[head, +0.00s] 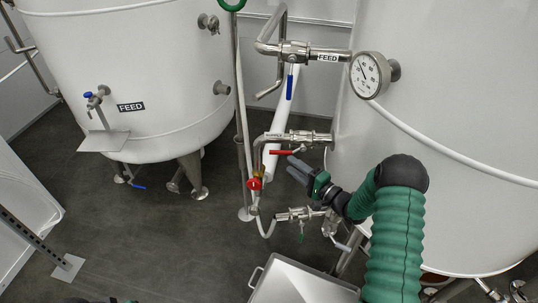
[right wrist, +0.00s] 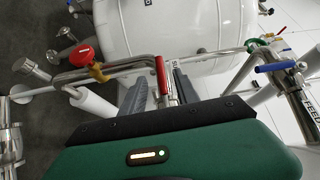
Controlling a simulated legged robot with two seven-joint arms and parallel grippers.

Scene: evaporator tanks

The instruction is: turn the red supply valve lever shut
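The red supply valve lever (head: 281,152) sits on a horizontal steel pipe with a small label, beside the right tank. In the head view it lies roughly level along the pipe. My right gripper (head: 291,168) is just below and in front of it. In the right wrist view the red lever (right wrist: 161,76) appears between the two grey fingers of my right gripper (right wrist: 157,88), which are apart. I cannot tell whether a finger touches the lever.
A round red knob (head: 254,184) on a brass fitting is close by, left of and below the lever. A blue-handled FEED valve (head: 290,82) is above, near a gauge (head: 369,75). A lower valve (head: 297,214) and a steel box (head: 300,284) are below. Dark floor (head: 170,240) is open to the left.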

